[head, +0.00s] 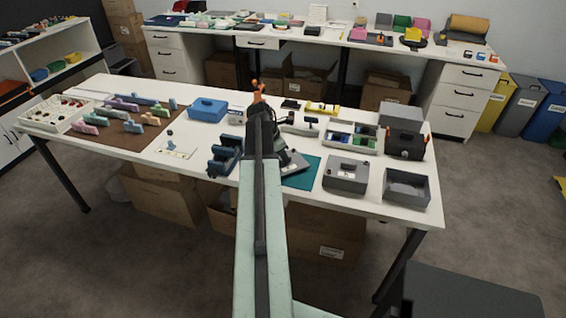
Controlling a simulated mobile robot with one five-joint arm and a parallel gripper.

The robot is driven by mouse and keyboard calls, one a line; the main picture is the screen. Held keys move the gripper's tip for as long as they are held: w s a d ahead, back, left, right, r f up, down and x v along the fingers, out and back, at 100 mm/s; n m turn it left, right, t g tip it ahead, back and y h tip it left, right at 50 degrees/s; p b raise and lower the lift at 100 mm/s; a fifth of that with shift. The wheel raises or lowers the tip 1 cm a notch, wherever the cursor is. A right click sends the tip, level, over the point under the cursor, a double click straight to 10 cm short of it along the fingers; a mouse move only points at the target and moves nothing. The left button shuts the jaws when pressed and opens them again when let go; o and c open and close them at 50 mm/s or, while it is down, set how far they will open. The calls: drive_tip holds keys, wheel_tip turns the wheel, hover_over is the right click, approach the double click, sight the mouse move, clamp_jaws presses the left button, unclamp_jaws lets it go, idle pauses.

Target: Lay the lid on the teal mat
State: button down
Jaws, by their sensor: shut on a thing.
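The teal mat (302,174) lies flat near the front edge of the white table, partly covered by my arm and the grey piece over it. That grey flat piece, which looks like the lid (295,166), is tilted at the mat's left part. My gripper (286,155) is dark, reaches down beside my arm and is shut on the lid. Its fingertips are mostly hidden. I cannot tell whether the lid touches the mat.
A closed grey box (346,175) stands right of the mat, and an open grey box (407,188) beyond it. A dark blue rack (224,157) stands left of my arm. A divided tray (350,137) is behind. The mat's right part is bare.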

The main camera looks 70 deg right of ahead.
drive_tip(key=shift+f, duration=0.45)
drive_tip(key=c, duration=1.5)
unclamp_jaws()
drive_tip(key=shift+o, duration=0.2)
drive_tip(key=shift+r, duration=0.15)
drive_tip(key=shift+r+p, duration=0.3)
drive_tip(key=shift+p, duration=0.2)
drive_tip(key=p+v, duration=1)
drive_tip(key=v, duration=0.1)
drive_tip(key=shift+a+r+p, duration=0.15)
drive_tip(key=shift+r+p, duration=0.05)
drive_tip(key=shift+p, duration=0.1)
drive_tip(key=shift+w, duration=0.2)
